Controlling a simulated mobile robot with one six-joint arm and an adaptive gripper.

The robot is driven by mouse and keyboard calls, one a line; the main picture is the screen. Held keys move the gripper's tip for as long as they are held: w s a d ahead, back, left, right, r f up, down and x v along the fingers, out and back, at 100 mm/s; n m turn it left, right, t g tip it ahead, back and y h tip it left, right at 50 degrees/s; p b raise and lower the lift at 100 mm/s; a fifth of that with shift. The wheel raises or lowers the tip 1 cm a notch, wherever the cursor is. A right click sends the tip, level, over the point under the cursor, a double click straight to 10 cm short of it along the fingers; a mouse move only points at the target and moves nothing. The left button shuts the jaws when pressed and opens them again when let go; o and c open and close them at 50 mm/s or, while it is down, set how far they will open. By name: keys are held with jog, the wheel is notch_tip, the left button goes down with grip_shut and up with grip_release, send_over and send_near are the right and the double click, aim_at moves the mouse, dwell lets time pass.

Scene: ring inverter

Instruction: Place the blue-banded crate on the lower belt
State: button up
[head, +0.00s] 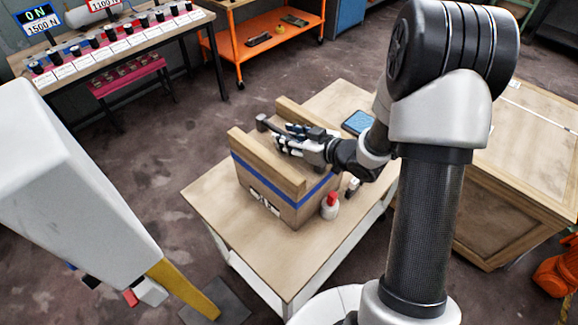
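The blue-banded crate (262,181) stands upright on a wooden-topped table (222,205) in the head view. It is a brown box with a blue stripe around its sides and two wooden rails along its top. My gripper (285,141) reaches in from the right and lies over the crate's top, between the rails. A dark bar-like part (264,123) shows just beyond the fingertips. The fingers are small and partly hidden, so I cannot tell whether they are open or hold anything. I cannot make out a lower belt in this view.
A white bottle with a red cap (330,206) stands close to the crate's right side. A blue tablet-like object (357,122) lies at the table's back. A wooden chest (515,200) is at right, an orange cart (262,38) at the back. The table's front is clear.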

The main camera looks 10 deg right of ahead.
grip_shut()
dwell(0.8)
jog(key=shift+w+r, duration=0.1)
jog(key=shift+r, duration=0.05)
